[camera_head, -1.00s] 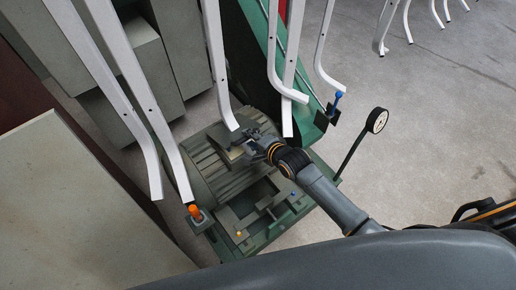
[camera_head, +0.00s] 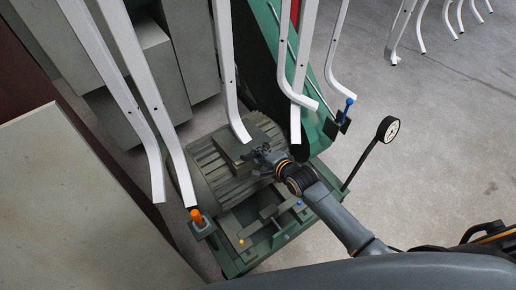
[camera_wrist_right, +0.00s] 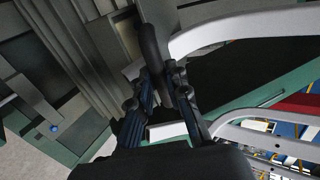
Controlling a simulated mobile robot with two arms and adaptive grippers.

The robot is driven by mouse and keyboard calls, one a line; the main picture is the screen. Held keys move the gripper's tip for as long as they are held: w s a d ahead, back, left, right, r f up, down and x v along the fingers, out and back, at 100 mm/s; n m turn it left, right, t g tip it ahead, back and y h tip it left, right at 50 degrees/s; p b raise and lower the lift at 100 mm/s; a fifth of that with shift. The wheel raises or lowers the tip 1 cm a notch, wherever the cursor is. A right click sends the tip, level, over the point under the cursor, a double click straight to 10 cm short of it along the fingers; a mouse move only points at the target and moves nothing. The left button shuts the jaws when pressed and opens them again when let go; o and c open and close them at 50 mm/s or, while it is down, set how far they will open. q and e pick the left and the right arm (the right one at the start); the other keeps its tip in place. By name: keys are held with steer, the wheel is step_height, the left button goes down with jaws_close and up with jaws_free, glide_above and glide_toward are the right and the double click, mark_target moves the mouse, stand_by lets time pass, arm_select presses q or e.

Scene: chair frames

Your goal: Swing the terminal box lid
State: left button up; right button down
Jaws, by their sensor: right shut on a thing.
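The terminal box (camera_head: 232,148) sits on top of the ribbed grey-green motor in the head view, with its lid (camera_head: 228,140) lying nearly flat over it. My right gripper (camera_head: 262,153) is at the right edge of the lid, its fingers close together there. In the right wrist view my right gripper (camera_wrist_right: 164,78) has its dark fingers on either side of a dark rounded bar (camera_wrist_right: 151,45), which looks like part of the lid. The exact contact is small and partly hidden by the fingers. My left gripper is not in view.
White bent chair tubes (camera_head: 231,90) hang close around the motor. A green panel (camera_head: 262,60) rises behind it. An orange knob (camera_head: 196,216) and a round gauge (camera_head: 388,130) on a stalk flank the base. Grey cabinets stand at upper left. Open floor lies to the right.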

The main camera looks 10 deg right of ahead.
steer(key=shift+s+f, duration=0.15)
steer(key=shift+f, duration=0.25)
steer(key=f+b, duration=0.2)
steer(key=f, duration=0.1)
steer(key=f+b, duration=0.1)
steer(key=shift+s+d+f, duration=0.2)
steer(key=shift+s+f, duration=0.15)
steer(key=shift+f, duration=0.05)
steer(key=c, duration=1.2)
jaws_free()
steer(key=shift+r, duration=0.25)
steer(key=v, duration=1.2)
